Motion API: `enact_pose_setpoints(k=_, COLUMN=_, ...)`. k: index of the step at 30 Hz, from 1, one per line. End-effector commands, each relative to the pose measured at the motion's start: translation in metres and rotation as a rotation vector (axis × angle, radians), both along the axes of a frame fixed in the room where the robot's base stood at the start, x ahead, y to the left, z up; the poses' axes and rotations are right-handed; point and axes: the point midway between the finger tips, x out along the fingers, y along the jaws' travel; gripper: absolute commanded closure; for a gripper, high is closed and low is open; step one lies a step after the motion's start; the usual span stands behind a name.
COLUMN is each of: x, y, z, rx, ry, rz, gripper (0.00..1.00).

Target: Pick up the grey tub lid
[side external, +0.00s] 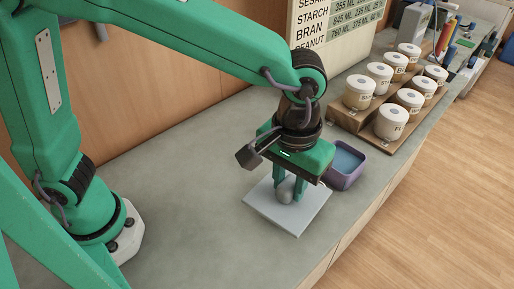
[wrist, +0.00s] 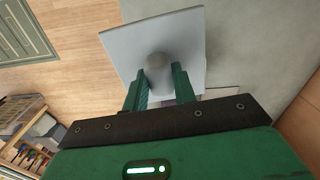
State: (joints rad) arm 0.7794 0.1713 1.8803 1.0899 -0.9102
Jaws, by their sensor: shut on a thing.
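The grey tub lid (side external: 298,217) is a flat, pale square plate with a round knob (side external: 285,196) at its middle. My gripper (side external: 289,190) points down over it, with its two green fingers on either side of the knob, shut on it. In the wrist view the fingers (wrist: 160,78) close around the knob (wrist: 157,67), and the lid (wrist: 190,35) spreads out beyond them. The lid looks roughly level; I cannot tell whether it touches the counter.
A purple tub (side external: 345,178) with blue inside stands just right of my gripper. Several white-topped jars (side external: 391,121) stand on a stepped wooden rack (side external: 350,118) further back. A lettered board (side external: 333,30) stands behind. The grey counter (side external: 190,225) left of the lid is clear.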

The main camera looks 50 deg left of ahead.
Motion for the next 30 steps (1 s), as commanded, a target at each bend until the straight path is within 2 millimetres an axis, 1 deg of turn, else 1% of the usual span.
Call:
enact_pose_setpoints(k=3, x=-0.0073, y=-0.0040, z=0.0049, rx=0.000, ry=0.000, rz=-0.001, gripper=1.00)
enact_pose_setpoints(k=7, x=-0.0105, y=-0.0052, z=0.0069, rx=0.000, ry=0.000, rz=0.000, gripper=1.00)
enact_pose_setpoints(k=30, x=-0.0105, y=-0.0052, z=0.0069, rx=0.000, ry=0.000, rz=0.000, gripper=1.00)
